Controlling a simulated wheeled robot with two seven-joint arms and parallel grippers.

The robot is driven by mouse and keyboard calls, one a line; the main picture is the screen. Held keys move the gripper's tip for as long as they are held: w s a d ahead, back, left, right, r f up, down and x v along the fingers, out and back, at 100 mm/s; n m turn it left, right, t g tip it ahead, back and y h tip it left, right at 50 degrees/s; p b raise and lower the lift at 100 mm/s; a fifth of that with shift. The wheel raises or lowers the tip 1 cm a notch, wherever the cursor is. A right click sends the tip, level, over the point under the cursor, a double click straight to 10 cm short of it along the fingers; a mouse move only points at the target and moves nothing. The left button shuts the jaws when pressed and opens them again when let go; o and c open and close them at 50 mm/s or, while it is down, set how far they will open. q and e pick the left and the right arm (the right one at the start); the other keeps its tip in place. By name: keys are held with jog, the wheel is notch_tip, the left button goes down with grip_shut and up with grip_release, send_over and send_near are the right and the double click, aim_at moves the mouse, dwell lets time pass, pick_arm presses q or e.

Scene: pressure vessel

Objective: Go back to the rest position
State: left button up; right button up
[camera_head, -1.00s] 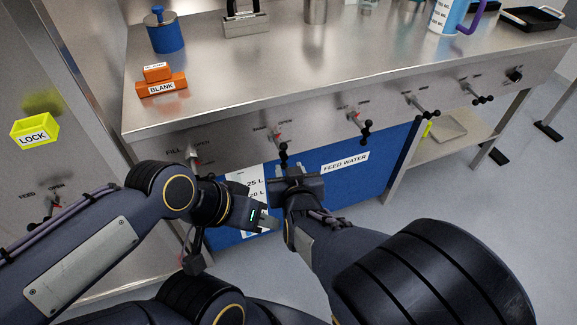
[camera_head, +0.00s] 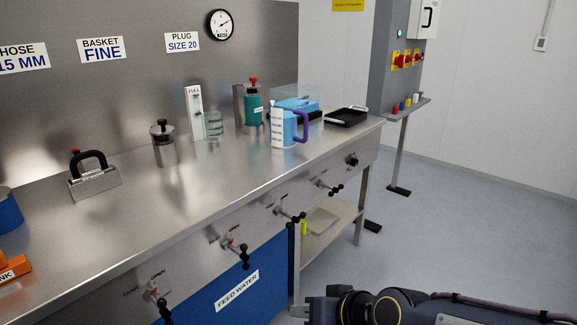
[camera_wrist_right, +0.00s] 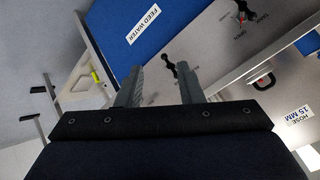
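My right gripper (camera_head: 303,311) shows at the bottom edge of the head view, its arm coming in from the right. It is in front of the bench's lower shelf, over the floor. In the right wrist view its two grey fingers (camera_wrist_right: 160,80) stand apart, with nothing between them. The bench front with its valve handles and the blue FEED WATER panel (camera_wrist_right: 130,22) appears beyond the fingers. My left gripper is out of view.
A narrow stand (camera_head: 400,150) is at the back right. The floor (camera_head: 450,220) on the right is clear.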

jog(key=s+d+m+g+h+p, duration=0.1)
jog(key=s+d+m+h, duration=0.2)
jog(key=s+d, duration=1.4)
notch_tip(320, 180, up, 17)
jog(key=p, duration=1.8)
jog(key=shift+w+a, duration=0.25)
jog(key=shift+w, duration=0.1)
